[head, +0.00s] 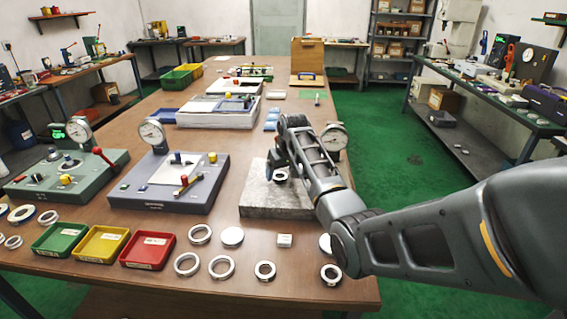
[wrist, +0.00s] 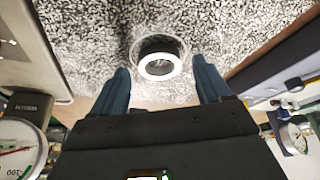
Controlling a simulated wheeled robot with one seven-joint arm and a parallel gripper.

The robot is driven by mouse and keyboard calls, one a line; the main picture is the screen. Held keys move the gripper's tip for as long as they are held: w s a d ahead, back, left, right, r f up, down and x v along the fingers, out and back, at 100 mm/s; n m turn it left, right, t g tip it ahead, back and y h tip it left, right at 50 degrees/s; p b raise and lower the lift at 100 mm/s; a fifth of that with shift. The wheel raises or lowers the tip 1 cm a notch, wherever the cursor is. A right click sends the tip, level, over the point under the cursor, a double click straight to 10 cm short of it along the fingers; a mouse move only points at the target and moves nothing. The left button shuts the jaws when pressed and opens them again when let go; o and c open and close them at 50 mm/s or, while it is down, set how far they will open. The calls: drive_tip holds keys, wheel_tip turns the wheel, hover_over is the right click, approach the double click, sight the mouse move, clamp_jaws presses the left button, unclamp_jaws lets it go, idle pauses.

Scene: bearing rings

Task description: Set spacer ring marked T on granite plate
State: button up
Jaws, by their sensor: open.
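The speckled grey granite plate (head: 258,198) lies on the brown table, left of my forearm in the head view. It also fills the upper part of the wrist view (wrist: 85,55). A small ring (head: 281,175) with a pale face and dark side rests on it. In the wrist view this ring (wrist: 160,77) shows between and beyond my two blue fingers. My gripper (wrist: 160,64) is open, with a gap on each side of the ring. In the head view my gripper (head: 276,158) is over the plate, partly hidden by my arm. I cannot read a T on the ring.
Several loose rings (head: 222,267) and discs lie along the front edge. Red (head: 148,250), yellow (head: 101,244) and green (head: 60,239) bins stand at front left. A dial gauge fixture (head: 170,190) stands left of the plate; another dial (head: 333,137) is behind my arm.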

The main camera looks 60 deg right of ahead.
drive_tip(key=v, duration=1.1)
drive_tip(key=shift+r, duration=0.25)
drive_tip(key=shift+a, duration=0.15)
